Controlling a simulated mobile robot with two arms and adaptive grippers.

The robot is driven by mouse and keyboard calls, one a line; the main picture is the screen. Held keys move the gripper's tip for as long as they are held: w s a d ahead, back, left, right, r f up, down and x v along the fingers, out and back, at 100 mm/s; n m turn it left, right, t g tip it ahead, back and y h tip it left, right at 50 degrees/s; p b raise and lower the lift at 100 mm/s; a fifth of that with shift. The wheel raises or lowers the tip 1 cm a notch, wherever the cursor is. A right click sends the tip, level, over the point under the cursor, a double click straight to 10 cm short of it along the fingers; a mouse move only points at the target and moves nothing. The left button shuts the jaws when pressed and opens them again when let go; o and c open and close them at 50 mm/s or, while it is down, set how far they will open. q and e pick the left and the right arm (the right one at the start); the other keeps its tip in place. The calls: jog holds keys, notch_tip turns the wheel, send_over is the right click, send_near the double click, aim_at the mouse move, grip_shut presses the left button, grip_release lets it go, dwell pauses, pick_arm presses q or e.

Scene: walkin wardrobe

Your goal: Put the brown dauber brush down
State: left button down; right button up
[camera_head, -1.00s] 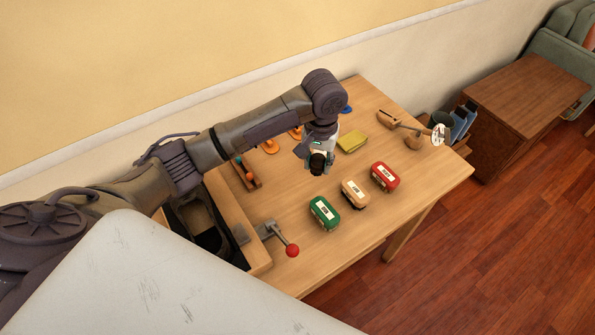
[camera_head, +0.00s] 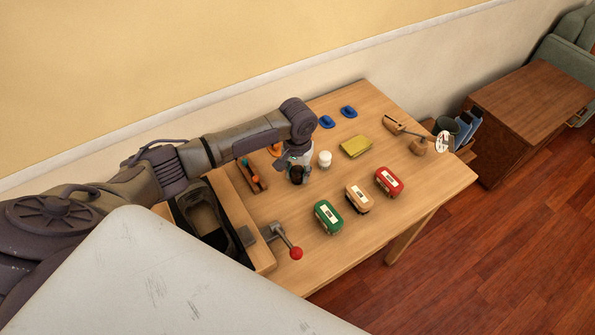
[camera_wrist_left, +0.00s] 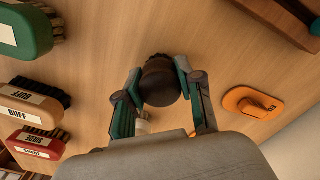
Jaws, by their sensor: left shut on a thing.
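My left gripper (camera_head: 296,172) is over the left part of the wooden table. In the left wrist view, its two teal fingers (camera_wrist_left: 160,92) are closed on the sides of the brown dauber brush (camera_wrist_left: 160,80), whose dark round end shows between them. In the head view the brush (camera_head: 296,177) is a small dark shape at the fingertips, mostly hidden by the gripper. I cannot tell whether it touches the tabletop. A small wooden rack (camera_head: 252,176) with little coloured pieces lies just left of the gripper. My right gripper is out of view.
A white round item (camera_head: 324,159) stands just right of the gripper. An orange oval piece (camera_wrist_left: 253,102) lies close by. Green (camera_head: 328,216), tan (camera_head: 358,197) and red (camera_head: 389,182) brushes line the front. A red-knobbed lever (camera_head: 296,253) is at the near left. Bare tabletop lies between.

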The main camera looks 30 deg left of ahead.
aim_at(298, 169)
pick_arm(q)
jog(key=shift+f, duration=0.1)
jog(key=c, duration=0.7)
grip_release()
notch_tip(298, 169, up, 12)
jog(key=shift+r+b, duration=0.15)
jog(key=shift+b, duration=0.25)
